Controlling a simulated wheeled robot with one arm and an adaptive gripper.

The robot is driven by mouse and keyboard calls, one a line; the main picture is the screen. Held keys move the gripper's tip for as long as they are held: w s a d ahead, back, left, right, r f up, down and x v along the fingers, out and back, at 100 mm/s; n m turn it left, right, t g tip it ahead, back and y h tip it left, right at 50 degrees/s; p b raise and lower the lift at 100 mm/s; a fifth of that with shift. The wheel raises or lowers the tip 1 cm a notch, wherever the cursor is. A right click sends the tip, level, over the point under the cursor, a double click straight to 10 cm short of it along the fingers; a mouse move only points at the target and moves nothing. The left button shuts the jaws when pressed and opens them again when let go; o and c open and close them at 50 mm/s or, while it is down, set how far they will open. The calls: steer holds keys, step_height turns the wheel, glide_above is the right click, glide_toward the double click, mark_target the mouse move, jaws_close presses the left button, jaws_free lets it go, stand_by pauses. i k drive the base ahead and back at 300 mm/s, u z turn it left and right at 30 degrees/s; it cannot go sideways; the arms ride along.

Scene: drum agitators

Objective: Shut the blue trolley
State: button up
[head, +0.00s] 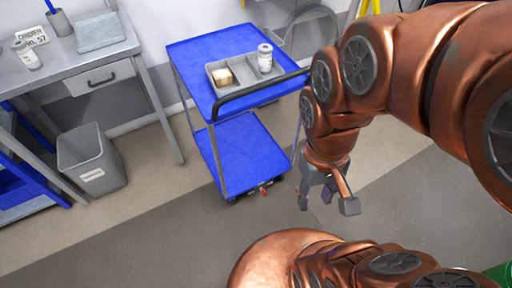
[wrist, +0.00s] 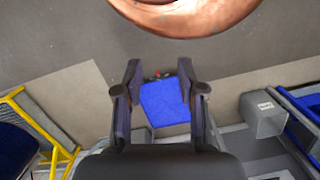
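The blue trolley (head: 238,155) stands on the floor in the head view, with two open blue shelves, grey posts and a black push handle. I see no door, lid or drawer on it. A small red part (head: 264,190) shows at its front base. My gripper (head: 327,203) is to the right of the trolley's front, pointing down, apart from it. In the wrist view my gripper (wrist: 160,93) is open, with nothing between its fingers. A blue surface of the trolley (wrist: 165,105) shows beyond them, partly hidden.
To the left are a grey bin (head: 90,158) and a workbench with a closed drawer (head: 92,80). Floor in front is clear.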

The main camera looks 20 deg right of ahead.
mark_target(241, 155)
steer(key=u, duration=1.9)
steer(key=i, duration=1)
steer(key=z, duration=2.65)
